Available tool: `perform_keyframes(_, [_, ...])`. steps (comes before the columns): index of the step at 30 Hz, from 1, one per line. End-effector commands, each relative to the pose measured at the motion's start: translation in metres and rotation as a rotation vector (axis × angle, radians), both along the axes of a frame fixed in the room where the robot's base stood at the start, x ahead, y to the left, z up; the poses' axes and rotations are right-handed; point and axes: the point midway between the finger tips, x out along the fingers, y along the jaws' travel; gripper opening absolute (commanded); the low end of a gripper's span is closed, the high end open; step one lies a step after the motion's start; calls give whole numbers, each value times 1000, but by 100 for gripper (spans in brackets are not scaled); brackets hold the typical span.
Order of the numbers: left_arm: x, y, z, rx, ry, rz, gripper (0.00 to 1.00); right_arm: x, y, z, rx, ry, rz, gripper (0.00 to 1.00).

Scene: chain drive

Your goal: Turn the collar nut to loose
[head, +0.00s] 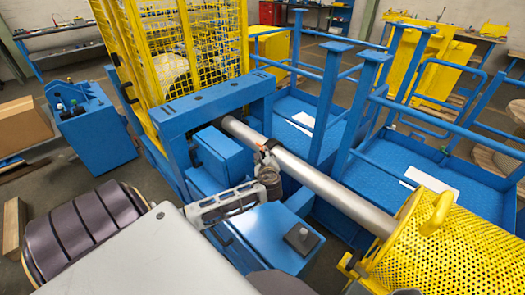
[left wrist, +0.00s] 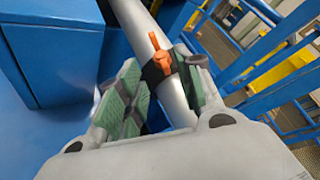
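The collar nut is a dark ring with an orange lever (left wrist: 161,62) around a long silver shaft (left wrist: 177,108). In the head view only a small orange part (head: 263,151) shows near the middle, on the shaft (head: 335,186). My left gripper (head: 268,174) is at the collar. In the left wrist view its green-padded fingers (left wrist: 157,62) are spread, with the collar and shaft seen between them. The left pad is apart from the shaft; I cannot tell whether the right pad touches the collar. My right gripper is not in view.
A blue frame (head: 215,100) and blue box (head: 223,155) stand left of the collar. Blue posts (head: 325,95) rise behind the shaft. A yellow perforated guard (head: 450,250) covers its right end.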

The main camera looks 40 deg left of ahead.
Motion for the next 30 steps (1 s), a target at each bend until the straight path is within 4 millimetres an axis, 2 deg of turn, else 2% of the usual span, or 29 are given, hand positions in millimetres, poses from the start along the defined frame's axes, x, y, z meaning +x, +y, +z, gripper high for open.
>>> perform_keyframes(18, [40, 43, -17, 1, 0, 1, 36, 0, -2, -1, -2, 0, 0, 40])
perform_keyframes(30, [46, 49, -20, 0, -1, -1, 36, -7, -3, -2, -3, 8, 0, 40])
